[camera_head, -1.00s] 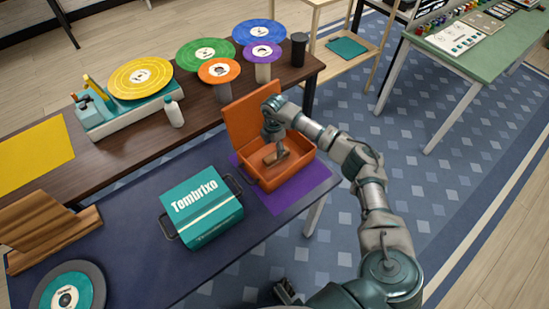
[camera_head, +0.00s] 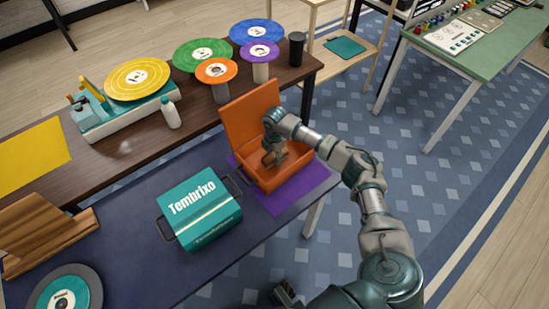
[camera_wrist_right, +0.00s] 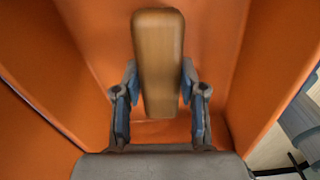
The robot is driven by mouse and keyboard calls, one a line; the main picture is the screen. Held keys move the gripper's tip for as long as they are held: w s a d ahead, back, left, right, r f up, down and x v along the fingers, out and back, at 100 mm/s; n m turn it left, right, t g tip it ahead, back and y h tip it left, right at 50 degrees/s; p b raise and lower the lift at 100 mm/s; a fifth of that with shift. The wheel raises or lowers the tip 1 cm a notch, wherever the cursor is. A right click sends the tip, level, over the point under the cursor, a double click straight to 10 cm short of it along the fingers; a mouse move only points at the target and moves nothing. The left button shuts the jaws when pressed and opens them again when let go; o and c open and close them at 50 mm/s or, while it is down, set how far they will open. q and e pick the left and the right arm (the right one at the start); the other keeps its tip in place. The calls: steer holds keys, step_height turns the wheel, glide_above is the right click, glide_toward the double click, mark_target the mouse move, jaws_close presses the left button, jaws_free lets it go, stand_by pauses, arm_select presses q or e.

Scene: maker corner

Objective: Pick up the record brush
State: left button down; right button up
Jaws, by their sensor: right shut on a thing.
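The record brush (camera_wrist_right: 158,60) is a pale wooden block with rounded edges. It shows large in the right wrist view, inside an open orange box (camera_head: 294,173). My right gripper (camera_wrist_right: 159,85) has its blue-grey pads on both sides of the brush and is shut on it. In the head view my right gripper (camera_head: 273,157) is down inside the box and hides most of the brush. I cannot tell whether the brush still touches the box floor. A dark part at the bottom edge may be my left gripper (camera_head: 285,292); its state is unclear.
The box's lid (camera_head: 245,113) stands up at its back. A purple mat (camera_head: 310,195) lies under it. A rear bench (camera_head: 145,145) carries a turntable and several records on stands. Open floor lies right.

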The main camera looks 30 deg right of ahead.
arm_select(q)
steer(key=shift+d, duration=0.1)
arm_select(e)
steer(key=shift+d+f, duration=0.1)
steer(key=shift+d, duration=0.05)
